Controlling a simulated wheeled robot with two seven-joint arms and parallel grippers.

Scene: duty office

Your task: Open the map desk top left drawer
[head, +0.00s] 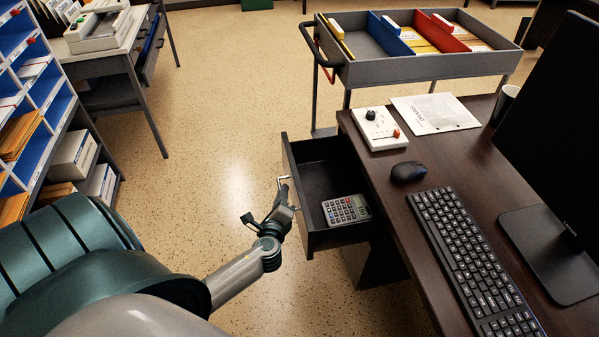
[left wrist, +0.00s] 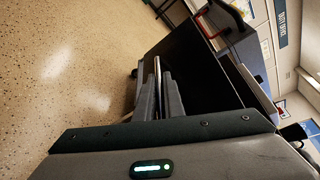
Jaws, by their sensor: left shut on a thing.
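The dark brown desk (head: 445,165) fills the right of the head view. Its drawer (head: 290,165) is pulled out toward the left, with its dark inside showing. A grey calculator (head: 345,210) lies in the drawer. My left gripper (head: 285,187) is at the drawer's front, shut on the metal handle (head: 283,178). In the left wrist view the fingers of my left gripper (left wrist: 160,92) close on the handle beside the dark drawer front (left wrist: 195,75). My right gripper is not in view.
On the desk are a keyboard (head: 475,260), a mouse (head: 408,171), a control box (head: 379,128), a paper (head: 435,113) and a monitor (head: 555,130). A trolley (head: 405,69) stands behind the desk. Shelves (head: 45,95) stand at the left. The floor (head: 230,110) between is clear.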

